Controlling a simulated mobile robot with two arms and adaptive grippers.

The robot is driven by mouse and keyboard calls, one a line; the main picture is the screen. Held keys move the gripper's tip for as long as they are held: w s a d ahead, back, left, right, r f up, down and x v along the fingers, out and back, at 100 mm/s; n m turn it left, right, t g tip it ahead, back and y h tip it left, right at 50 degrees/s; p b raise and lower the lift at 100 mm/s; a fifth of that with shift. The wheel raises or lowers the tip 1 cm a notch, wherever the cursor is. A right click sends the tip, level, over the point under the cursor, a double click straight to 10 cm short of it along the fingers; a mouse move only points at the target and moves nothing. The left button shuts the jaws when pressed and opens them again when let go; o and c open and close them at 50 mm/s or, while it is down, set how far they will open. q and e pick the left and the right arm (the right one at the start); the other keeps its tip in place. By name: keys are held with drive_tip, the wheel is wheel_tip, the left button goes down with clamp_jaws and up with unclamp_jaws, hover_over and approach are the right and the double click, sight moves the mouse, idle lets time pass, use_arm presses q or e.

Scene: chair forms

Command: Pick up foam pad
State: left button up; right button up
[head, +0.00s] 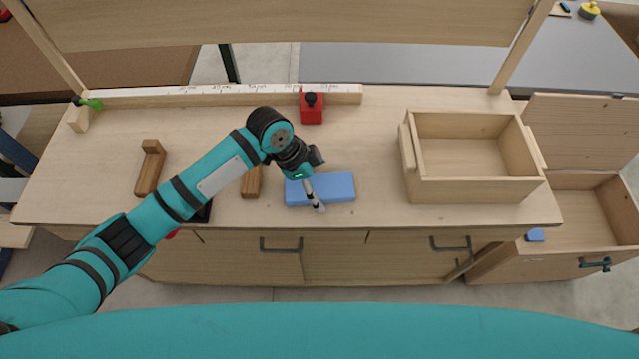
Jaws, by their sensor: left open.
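A blue foam pad (338,188), a flat rectangular block, lies on the wooden workbench (365,130) near its front edge. My left arm reaches in from the left, and my left gripper (317,207) is open over the pad's left half, pointing down toward its front side. The wrist and fingers hide part of the pad. I cannot tell whether the fingers touch it. My right gripper is not in view.
An empty wooden box (462,190) stands right of the pad. A red block (312,108) with a black knob sits by the white ruler strip (220,91) at the back. A brown wooden piece (150,168) lies left; another is partly behind my arm.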

use_arm(q)
drive_tip(key=shift+d+f, duration=0.1)
drive_tip(key=shift+f, duration=0.15)
drive_tip(key=c, duration=1.1)
drive_tip(key=shift+o, duration=0.2)
drive_tip(key=shift+r, duration=0.1)
